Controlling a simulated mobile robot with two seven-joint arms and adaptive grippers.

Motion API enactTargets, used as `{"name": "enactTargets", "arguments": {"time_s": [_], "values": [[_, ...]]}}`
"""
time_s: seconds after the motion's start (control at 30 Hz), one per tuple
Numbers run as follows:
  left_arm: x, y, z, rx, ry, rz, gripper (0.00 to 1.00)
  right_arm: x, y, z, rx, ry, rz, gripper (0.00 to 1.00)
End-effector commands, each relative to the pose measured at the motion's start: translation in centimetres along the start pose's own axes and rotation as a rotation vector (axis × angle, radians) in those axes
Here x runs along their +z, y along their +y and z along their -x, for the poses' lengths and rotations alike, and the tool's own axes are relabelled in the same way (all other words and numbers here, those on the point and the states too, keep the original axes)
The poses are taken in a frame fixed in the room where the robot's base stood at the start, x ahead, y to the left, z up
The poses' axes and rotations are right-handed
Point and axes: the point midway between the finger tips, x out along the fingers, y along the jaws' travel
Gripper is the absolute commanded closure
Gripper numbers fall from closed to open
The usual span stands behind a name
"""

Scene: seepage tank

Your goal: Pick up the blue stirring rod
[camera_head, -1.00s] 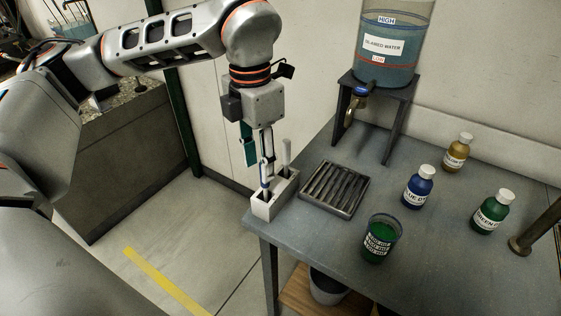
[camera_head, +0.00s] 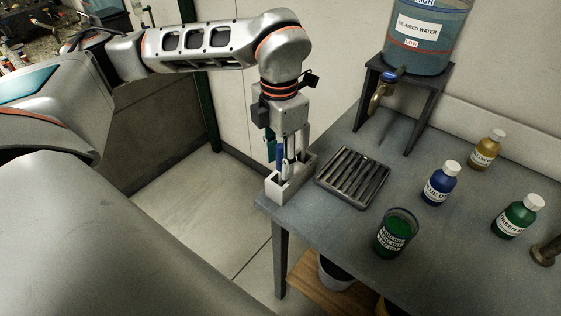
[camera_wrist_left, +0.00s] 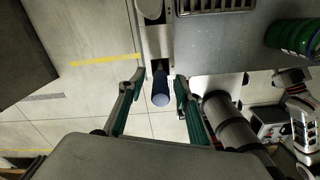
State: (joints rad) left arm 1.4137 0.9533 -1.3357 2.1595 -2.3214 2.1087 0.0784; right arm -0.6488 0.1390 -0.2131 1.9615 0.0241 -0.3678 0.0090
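The blue stirring rod (camera_wrist_left: 160,92) shows end-on in the left wrist view, between the two fingers of my left gripper (camera_wrist_left: 159,77), with a gap on each side. In the head view my left gripper (camera_head: 284,160) points down at the pale rod holder (camera_head: 287,188) on the table's near left corner; its fingers largely hide the blue rod there. The gripper is open. A paler rod (camera_head: 304,138) stands in the holder behind it.
A slatted drain tray (camera_head: 353,177) lies right of the holder. A glass of green liquid (camera_head: 396,233), blue (camera_head: 440,184), green (camera_head: 517,216) and yellow (camera_head: 487,150) dye bottles stand farther right. The water tank (camera_head: 430,35) stands behind on a stand (camera_head: 427,100).

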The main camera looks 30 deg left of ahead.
Motion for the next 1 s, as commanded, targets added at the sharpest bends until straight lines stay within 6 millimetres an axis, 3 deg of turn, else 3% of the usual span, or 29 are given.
{"name": "enactTargets", "arguments": {"time_s": [0.2, 0.33, 0.77, 1.0], "values": [[0.0, 0.0, -0.1, 0.0, 0.0, 0.0, 0.66, -0.3, 0.1, 0.0, 0.001, 0.006, 0.0, 0.57], [0.0, 0.0, -0.1, 0.0, 0.0, 0.0, 0.99, -0.3, 0.1, 0.0, 0.001, 0.006, 0.0, 0.57], [0.0, 0.0, 0.2, 0.0, -0.001, 0.001, 0.99, 0.1, 0.1, 0.0, 0.001, -0.001, 0.001, 0.57], [0.1, 0.0, 2.6, 0.001, -0.004, 0.0, 0.99, 0.0, 0.1, 0.0, 0.001, -0.002, 0.001, 0.57]]}}
